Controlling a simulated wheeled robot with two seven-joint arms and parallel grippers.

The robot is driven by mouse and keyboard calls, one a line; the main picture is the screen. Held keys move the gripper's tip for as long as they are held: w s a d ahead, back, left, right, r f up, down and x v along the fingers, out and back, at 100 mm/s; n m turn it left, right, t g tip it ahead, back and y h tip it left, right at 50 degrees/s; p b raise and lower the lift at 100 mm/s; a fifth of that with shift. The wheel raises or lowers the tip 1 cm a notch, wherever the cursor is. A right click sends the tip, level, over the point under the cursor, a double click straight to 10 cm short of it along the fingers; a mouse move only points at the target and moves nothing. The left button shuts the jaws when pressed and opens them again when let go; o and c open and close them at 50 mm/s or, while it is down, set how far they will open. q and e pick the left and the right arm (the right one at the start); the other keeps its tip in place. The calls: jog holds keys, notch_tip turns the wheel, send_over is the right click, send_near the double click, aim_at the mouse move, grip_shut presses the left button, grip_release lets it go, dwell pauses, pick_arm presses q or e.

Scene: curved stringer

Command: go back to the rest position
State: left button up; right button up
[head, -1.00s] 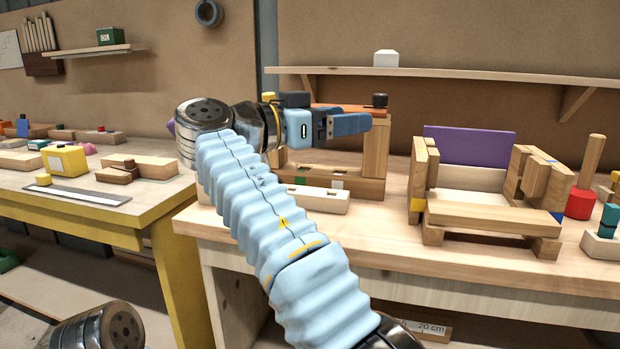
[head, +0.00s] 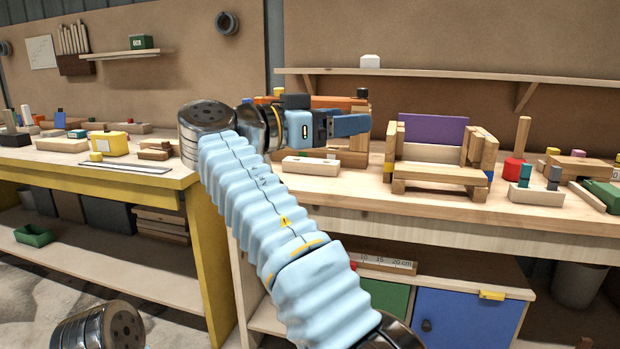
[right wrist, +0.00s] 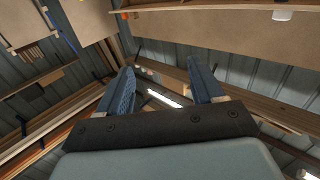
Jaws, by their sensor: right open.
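My right arm crosses the middle of the head view, and its right gripper (head: 352,125) points right, in front of the wooden assembly on the right bench as seen from here. In the right wrist view its two blue fingers (right wrist: 162,78) stand apart with nothing held between them. A wooden assembly with an orange top piece (head: 340,102) is partly hidden behind the gripper. My left gripper is out of view; only a dark round arm part of mine shows at the lower left.
The right bench (head: 400,205) bears a small wooden bench with a purple back (head: 433,130), a red-based peg (head: 513,168) and loose blocks. A yellow-legged table (head: 205,250) stands at left with a yellow box (head: 109,144). A blue cabinet door (head: 465,318) is below.

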jog(key=w+d+f+n+y, duration=0.1)
jog(key=w+f+n+y, duration=0.3)
jog(key=w+f, duration=0.6)
jog(key=w+d+f+n+y, duration=0.15)
jog(key=w+f+n, duration=0.45)
jog(key=f, duration=0.8)
notch_tip(320, 180, down, 26)
jog(key=d+r+n+g+y, duration=0.1)
jog(key=d+n+g+y, duration=0.15)
jog(key=n+y, duration=0.25)
jog(key=s+f+g+y, duration=0.3)
jog(key=s+f, duration=0.5)
jog(key=f, duration=0.3)
jog(key=s+f+g+y, duration=0.2)
jog(key=s+f+y, duration=0.1)
jog(key=s+f, duration=0.6)
jog(key=s+f+m+y, duration=0.1)
jog(key=s+f+m, duration=0.1)
jog(key=s, duration=0.8)
jog(key=s+d+f+m+y, duration=0.1)
jog(key=s+f, duration=0.4)
jog(key=s, duration=0.6)
jog(key=shift+s+m+g+y, duration=0.2)
jog(key=shift+m+g+y, duration=0.25)
jog(key=shift+m+y, duration=0.3)
